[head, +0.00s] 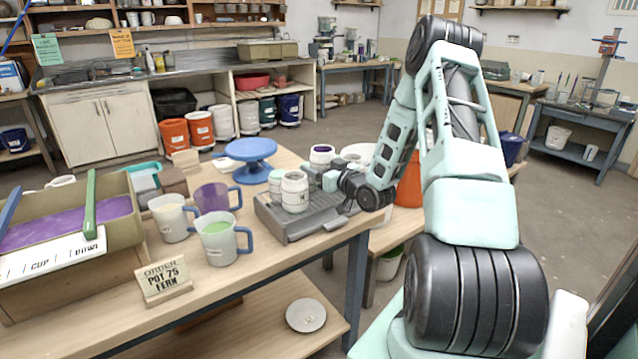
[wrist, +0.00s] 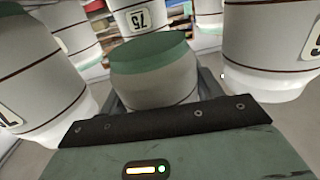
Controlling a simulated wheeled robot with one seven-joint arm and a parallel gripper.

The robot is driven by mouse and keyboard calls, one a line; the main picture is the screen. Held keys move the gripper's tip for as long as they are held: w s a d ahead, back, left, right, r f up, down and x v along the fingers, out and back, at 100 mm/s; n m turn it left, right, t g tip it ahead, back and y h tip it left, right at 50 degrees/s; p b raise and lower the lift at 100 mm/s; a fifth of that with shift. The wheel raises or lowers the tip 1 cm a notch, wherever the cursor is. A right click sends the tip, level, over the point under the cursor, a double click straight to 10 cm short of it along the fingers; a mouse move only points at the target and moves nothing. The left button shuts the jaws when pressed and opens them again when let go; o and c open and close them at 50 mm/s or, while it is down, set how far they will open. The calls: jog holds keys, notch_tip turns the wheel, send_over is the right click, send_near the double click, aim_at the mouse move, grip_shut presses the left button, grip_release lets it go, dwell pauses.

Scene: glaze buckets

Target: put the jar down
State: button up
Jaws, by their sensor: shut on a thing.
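My gripper (head: 326,178) reaches in from the right, low over the grey slatted rack (head: 288,232) on the table. In the wrist view it is shut on a jar (wrist: 152,80) with a pale grey body and a green upper band, upright just ahead of the palm. In the head view this held jar is mostly hidden by the gripper and the front jar. Whether its base touches the rack cannot be told. A white jar with dark lines (head: 295,192) stands on the rack in front of the gripper.
Mugs (head: 219,241), a blue turntable (head: 252,150) and an order card (head: 163,280) stand on the table's left part.

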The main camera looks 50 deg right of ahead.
jog(key=shift+f, duration=2.35)
jog(key=shift+f, duration=0.1)
jog(key=o, duration=1.2)
jog(key=shift+p, duration=0.3)
jog(key=s+a+b, duration=0.1)
jog(key=s+b, duration=0.1)
jog(key=s, duration=1)
jog(key=shift+a, duration=0.35)
